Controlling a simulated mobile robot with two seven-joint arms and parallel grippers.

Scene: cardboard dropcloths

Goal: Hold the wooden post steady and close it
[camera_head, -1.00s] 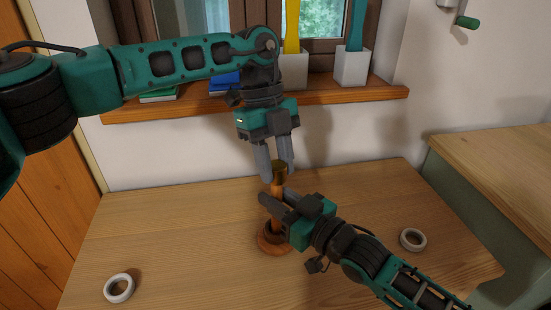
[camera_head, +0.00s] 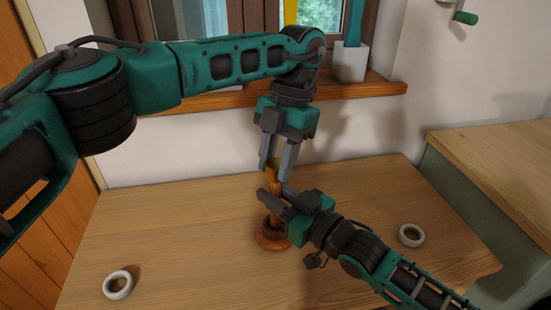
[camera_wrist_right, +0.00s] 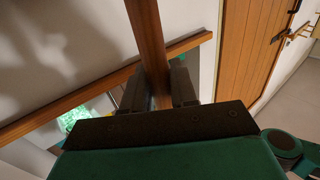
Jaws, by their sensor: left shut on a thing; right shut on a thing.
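The wooden post (camera_head: 275,215) stands upright on a round wooden base (camera_head: 271,243) on the table. A dark yellow cap-like piece (camera_head: 273,163) sits at its top. My left gripper (camera_head: 274,170) reaches down from above and is shut on that piece, its fingers on either side partly hiding it. My right gripper (camera_head: 275,197) comes in from the lower right and is shut on the post below the top piece. In the right wrist view the post (camera_wrist_right: 147,35) passes between my right fingers (camera_wrist_right: 158,90).
A windowsill (camera_head: 370,90) with a white holder (camera_head: 349,63) is behind. A second counter (camera_head: 500,150) stands at the right.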

